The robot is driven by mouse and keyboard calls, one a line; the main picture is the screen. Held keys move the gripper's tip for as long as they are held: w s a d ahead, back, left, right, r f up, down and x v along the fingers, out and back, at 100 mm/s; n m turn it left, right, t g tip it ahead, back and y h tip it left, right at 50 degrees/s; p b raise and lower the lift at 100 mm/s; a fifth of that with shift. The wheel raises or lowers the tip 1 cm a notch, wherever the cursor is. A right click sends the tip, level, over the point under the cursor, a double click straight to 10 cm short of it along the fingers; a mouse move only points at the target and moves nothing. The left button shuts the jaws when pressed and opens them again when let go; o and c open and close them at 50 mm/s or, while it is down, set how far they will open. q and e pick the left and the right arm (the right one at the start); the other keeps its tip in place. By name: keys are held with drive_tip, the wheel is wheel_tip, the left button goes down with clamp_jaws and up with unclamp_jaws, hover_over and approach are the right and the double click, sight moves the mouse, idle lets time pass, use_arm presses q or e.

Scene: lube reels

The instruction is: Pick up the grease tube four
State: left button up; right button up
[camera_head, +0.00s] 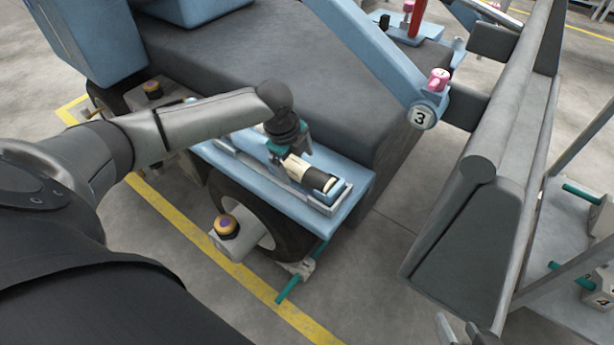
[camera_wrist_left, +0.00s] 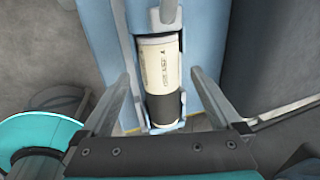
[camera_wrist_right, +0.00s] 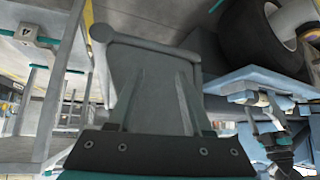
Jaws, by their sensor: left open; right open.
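A cream grease tube with a black end (camera_head: 317,179) lies in a narrow holder on the blue platform (camera_head: 357,184) of the vehicle. It also shows in the left wrist view, its cream label (camera_wrist_left: 158,66) up and its black end nearer the camera. No number four is legible on it. My left gripper (camera_head: 293,154) is above the tube. In the left wrist view its open fingers (camera_wrist_left: 161,75) are on either side of the tube, with gaps. My right gripper (camera_head: 464,331) is at the bottom right, open and empty, facing a grey panel in its wrist view (camera_wrist_right: 153,75).
A grey slanted panel (camera_head: 482,215) stands on the right. A blue beam with a "3" disc (camera_head: 423,116) and a pink-capped item (camera_head: 438,80) is above the platform. A wheel (camera_head: 238,203) and an orange-capped fitting (camera_head: 226,226) are below it. Floor between platform and panel is clear.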

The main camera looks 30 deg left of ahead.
use_arm(q)
drive_tip(key=shift+w+f+b, duration=0.15)
drive_tip(key=shift+f+b, duration=0.3)
drive_tip(key=shift+f, duration=0.25)
drive_tip(key=shift+w+f, duration=0.1)
drive_tip(key=shift+f, duration=0.25)
use_arm(e)
drive_tip(key=shift+w+a+r+t+y, duration=0.1)
drive_tip(key=shift+w+a+t+y, duration=0.3)
drive_tip(key=shift+a+t, duration=0.3)
drive_tip(key=shift+w+a+r+t+y, duration=0.1)
drive_tip(key=shift+w+a+t+y, duration=0.3)
drive_tip(key=shift+a, duration=0.45)
use_arm(q)
drive_tip(key=shift+c, duration=0.3)
drive_tip(key=c, duration=1.4)
drive_tip(key=shift+r, duration=0.2)
drive_tip(key=shift+c, duration=0.2)
use_arm(e)
drive_tip(key=shift+d+f, duration=0.1)
